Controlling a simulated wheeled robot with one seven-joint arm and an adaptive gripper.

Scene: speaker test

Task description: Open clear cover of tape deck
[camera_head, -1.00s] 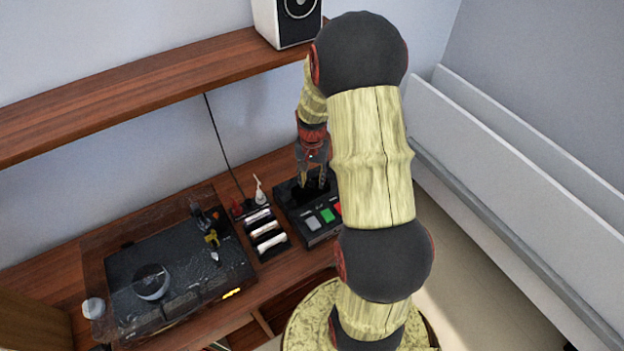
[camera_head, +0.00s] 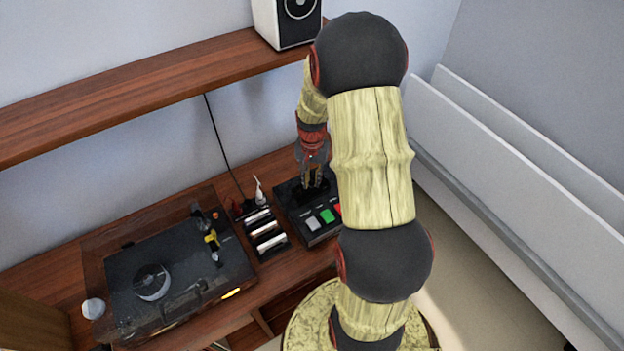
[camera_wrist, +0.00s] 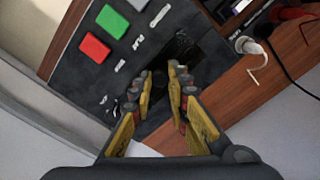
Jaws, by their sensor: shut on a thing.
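The black tape deck (camera_head: 291,207) stands on the wooden desk, left of my arm in the head view. It has grey, green and red buttons in front, and its dark body (camera_wrist: 78,76) fills the upper left of the wrist view. My gripper (camera_head: 313,184) points down at the deck's dark cassette bay, behind the buttons. In the wrist view my gripper's fingers (camera_wrist: 160,75) are close together over the bay, shut on what seems to be the clear cover. The cover itself is hard to make out, dark and partly hidden by the fingers.
A turntable (camera_head: 125,275) under a clear lid is at the left. A rack of cassettes (camera_head: 266,236) stands beside the deck, with a white-tipped item (camera_head: 259,192) behind it. A wooden shelf (camera_head: 120,95) bearing a speaker (camera_head: 286,25) runs above. Some desk left of the rack is bare.

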